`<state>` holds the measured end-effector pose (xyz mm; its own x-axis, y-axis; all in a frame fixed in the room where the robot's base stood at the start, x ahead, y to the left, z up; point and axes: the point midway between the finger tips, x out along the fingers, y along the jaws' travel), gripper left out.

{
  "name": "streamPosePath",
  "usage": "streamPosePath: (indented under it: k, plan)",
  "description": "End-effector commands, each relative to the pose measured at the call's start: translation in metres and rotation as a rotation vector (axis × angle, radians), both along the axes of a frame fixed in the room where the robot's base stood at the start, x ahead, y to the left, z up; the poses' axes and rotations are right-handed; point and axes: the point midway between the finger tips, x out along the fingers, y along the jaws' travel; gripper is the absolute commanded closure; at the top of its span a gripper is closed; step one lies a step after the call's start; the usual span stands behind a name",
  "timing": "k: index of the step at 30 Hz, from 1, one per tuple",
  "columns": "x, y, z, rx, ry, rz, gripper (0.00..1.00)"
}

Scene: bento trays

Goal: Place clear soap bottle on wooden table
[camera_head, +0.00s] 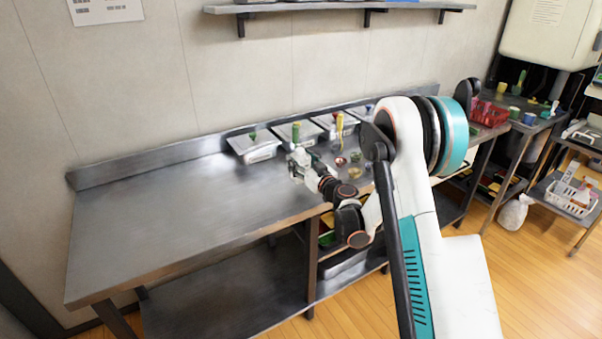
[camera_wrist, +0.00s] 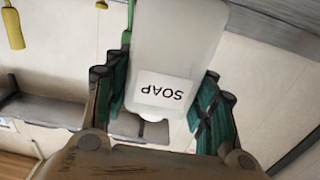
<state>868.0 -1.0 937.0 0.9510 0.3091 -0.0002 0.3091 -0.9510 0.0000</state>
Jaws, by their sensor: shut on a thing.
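The soap bottle (camera_wrist: 172,45) is pale and translucent, with a white SOAP label that reads upside down in the wrist view. My gripper (camera_wrist: 165,88) is shut on it, with teal finger pads on its left and right sides. In the head view my gripper (camera_head: 300,165) is over the table's right half, in front of the trays. The bottle is too small there to tell apart from the gripper. The long table (camera_head: 175,215) has a grey, metallic-looking top with a brownish front edge.
Several trays (camera_head: 262,153) with upright-handled utensils line the table's back edge. Small bowls (camera_head: 341,161) lie to the right of my gripper. The table's left half is clear. A raised ledge (camera_head: 150,163) runs along the back, and a shelf (camera_head: 300,7) hangs on the wall.

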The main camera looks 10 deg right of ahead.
Motion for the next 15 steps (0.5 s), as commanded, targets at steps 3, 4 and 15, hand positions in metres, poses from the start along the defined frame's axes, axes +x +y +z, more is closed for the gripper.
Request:
streamPosePath:
  k: [3,4,15]
  plan:
    - [0.001,0.000,-0.021,0.000,0.000,0.000,0.69]
    - [0.001,0.000,-0.026,0.000,0.000,0.000,0.69]
    - [0.000,0.000,-0.035,0.000,0.000,0.000,0.69]
